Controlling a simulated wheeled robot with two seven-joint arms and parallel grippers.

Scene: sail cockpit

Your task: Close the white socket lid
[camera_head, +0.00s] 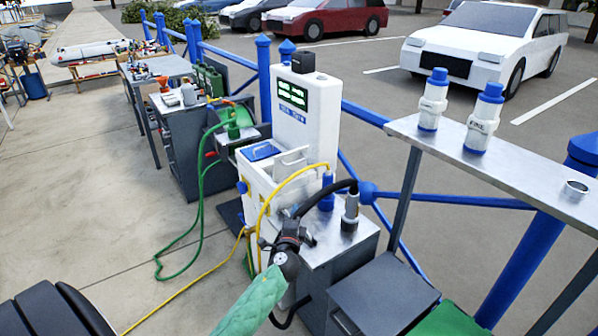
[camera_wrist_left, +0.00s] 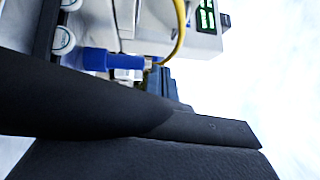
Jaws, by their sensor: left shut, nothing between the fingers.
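The white pedestal (camera_head: 307,115) with a green-lit screen stands behind the grey cabinet. A pale whitish lid (camera_head: 290,161) stands raised on its front ledge, beside a flat blue lid (camera_head: 262,150). My left gripper (camera_head: 297,228) is shut and empty, low in front of the pedestal and apart from the pale lid. In the left wrist view its dark fingers (camera_wrist_left: 235,132) cross the lower half, with the pedestal (camera_wrist_left: 142,32) behind them. The pale lid cannot be made out there. My right gripper is not in view.
A yellow cable (camera_head: 278,187) runs to a blue plug (camera_head: 327,190) on the cabinet top (camera_head: 335,240). A shelf (camera_head: 505,177) with two white-and-blue connectors stands at the right.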

